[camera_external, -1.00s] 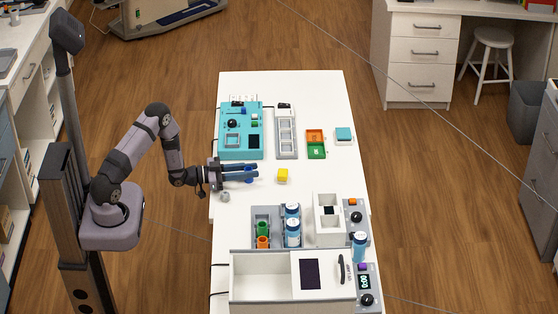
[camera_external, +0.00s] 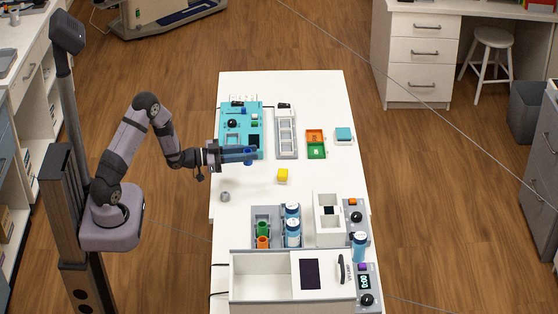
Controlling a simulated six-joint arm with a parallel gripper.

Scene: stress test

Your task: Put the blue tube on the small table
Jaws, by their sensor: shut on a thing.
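My gripper (camera_external: 250,154) reaches in from the left at the white table (camera_external: 235,185). Its dark blue fingers are shut on a small blue tube (camera_external: 248,158), which is mostly hidden between them. In the picture, the gripper and tube overlap the front edge of the turquoise station (camera_external: 226,153); their height above the table is hard to judge. I cannot tell which surface is the small table.
A yellow cube (camera_external: 283,176) and a small grey piece (camera_external: 225,197) lie on the table. A grey rack (camera_external: 286,148), an orange-green tray (camera_external: 316,145) and a teal-topped block (camera_external: 344,135) stand to the right. Blue-white bottles (camera_external: 293,234) and white devices (camera_external: 264,278) fill the front.

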